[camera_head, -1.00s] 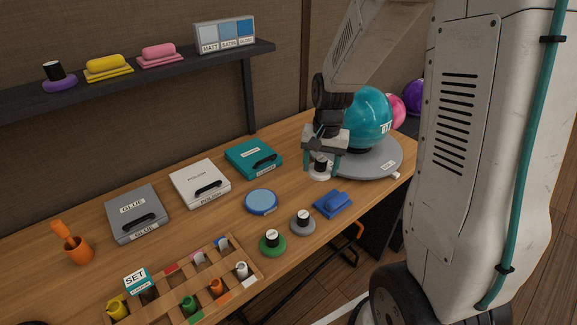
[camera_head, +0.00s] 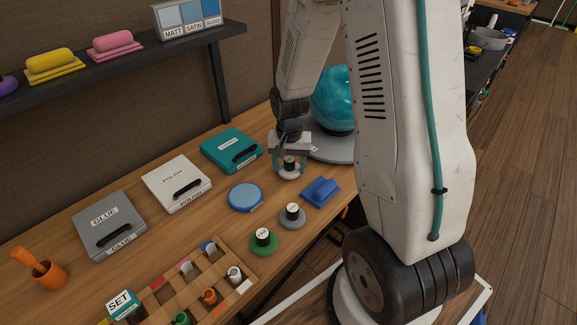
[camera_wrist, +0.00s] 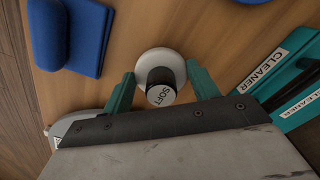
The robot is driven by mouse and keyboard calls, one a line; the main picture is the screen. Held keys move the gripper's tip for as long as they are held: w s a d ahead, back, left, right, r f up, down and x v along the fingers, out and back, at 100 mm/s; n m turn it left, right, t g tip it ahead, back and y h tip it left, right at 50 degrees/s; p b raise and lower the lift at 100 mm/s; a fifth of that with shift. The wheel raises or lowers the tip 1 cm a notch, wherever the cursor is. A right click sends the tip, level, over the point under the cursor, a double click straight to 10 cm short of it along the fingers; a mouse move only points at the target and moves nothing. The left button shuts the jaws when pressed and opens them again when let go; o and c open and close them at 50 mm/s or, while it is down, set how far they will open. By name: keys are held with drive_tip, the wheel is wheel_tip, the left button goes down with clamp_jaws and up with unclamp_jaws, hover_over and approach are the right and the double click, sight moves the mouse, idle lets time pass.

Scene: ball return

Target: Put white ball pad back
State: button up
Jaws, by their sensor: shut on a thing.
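The white ball pad (camera_head: 289,177) is a small round white disc with a black knob marked SOFT. It shows in the wrist view (camera_wrist: 158,59) between my gripper's teal fingers. My gripper (camera_head: 290,165) is shut on the knob, with the pad under the fingertips, over the bench between the teal cleaner case and the blue block. I cannot tell whether the pad touches the bench. The teal ball (camera_head: 333,98) rests on the grey round stand (camera_head: 335,149) behind my gripper, partly hidden by my arm.
The teal cleaner case (camera_head: 228,147), white polish case (camera_head: 172,178) and grey glue case (camera_head: 109,221) line the back. Nearer are a blue disc (camera_head: 245,196), a blue block (camera_head: 320,190), a grey pad (camera_head: 292,220) and a green pad (camera_head: 263,244). A dark shelf (camera_head: 120,68) hangs above.

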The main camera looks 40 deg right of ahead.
sight(289, 160)
drive_tip(key=shift+f, duration=0.35)
drive_tip(key=shift+f, duration=0.1)
drive_tip(key=o, duration=0.9)
wheel_tip(289, 160, up, 12)
drive_tip(key=shift+f, duration=0.1)
drive_tip(key=s+a+r+n, duration=0.2)
drive_tip(key=s+a+r, duration=0.1)
drive_tip(key=s+r, duration=0.2)
drive_tip(key=s+a+r+n+t, duration=0.1)
drive_tip(key=s+a+r+n, duration=0.2)
drive_tip(key=s+r, duration=0.3)
drive_tip(key=s+a+r+n, duration=0.3)
drive_tip(key=s+a+r, duration=0.1)
drive_tip(key=s, duration=0.7)
drive_tip(key=shift+s+r, duration=0.35)
drive_tip(key=shift+r, duration=0.3)
